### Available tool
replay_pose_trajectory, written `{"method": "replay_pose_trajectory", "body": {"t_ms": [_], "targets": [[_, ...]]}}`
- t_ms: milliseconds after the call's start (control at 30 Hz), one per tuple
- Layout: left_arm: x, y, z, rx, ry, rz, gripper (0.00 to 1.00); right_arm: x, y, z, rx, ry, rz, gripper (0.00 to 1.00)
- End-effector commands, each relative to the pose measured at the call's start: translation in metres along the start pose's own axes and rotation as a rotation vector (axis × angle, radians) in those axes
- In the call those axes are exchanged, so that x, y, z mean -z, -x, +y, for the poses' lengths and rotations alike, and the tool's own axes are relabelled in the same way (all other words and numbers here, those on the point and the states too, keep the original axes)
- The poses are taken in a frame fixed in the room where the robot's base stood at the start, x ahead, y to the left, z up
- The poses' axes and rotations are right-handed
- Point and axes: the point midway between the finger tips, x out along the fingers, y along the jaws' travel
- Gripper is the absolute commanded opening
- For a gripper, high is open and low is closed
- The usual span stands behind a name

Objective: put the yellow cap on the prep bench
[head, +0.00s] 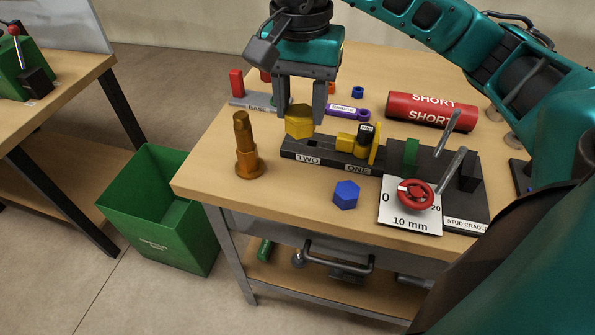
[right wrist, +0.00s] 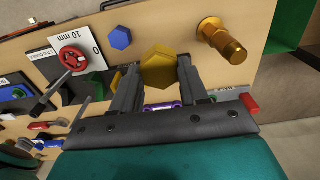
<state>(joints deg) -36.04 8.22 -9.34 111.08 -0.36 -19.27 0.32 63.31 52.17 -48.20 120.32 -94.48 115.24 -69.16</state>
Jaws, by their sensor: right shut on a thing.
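My right gripper (head: 301,113) points down and is shut on a yellow hexagonal cap (head: 299,124). The cap also shows between the two fingers in the right wrist view (right wrist: 160,68). In the head view it appears over the left end of the black holder (head: 288,152), near the label TWO; I cannot tell whether it touches the holder. The wooden bench (head: 215,170) lies under it; no label names this bench as the prep bench. My left gripper is not in view.
A brass stepped post (head: 247,150) stands left of the holder. A blue hexagonal piece (head: 346,194) lies in front, beside a dial plate with a red wheel (head: 416,194). A red SHORT cylinder (head: 432,110) lies behind. A green bin (head: 160,215) and another table (head: 70,80) are left.

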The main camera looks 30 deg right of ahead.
Motion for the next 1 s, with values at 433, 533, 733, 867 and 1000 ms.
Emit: {"method": "replay_pose_trajectory", "body": {"t_ms": [433,533,733,867,1000], "targets": [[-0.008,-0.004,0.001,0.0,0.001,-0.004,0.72,0.0,-0.098,0.0,0.0,0.001,-0.002,0.0],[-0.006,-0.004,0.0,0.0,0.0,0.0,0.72,0.0,-0.103,-0.001,0.001,0.002,-0.001,0.0],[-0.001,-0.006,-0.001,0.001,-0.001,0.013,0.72,-0.001,-0.128,0.0,-0.003,0.0,-0.003,0.0],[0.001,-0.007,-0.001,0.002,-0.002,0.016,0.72,-0.001,-0.144,0.0,0.0,0.002,-0.002,0.0],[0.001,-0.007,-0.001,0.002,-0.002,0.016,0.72,0.0,-0.145,-0.001,0.002,0.003,0.0,0.0]]}}
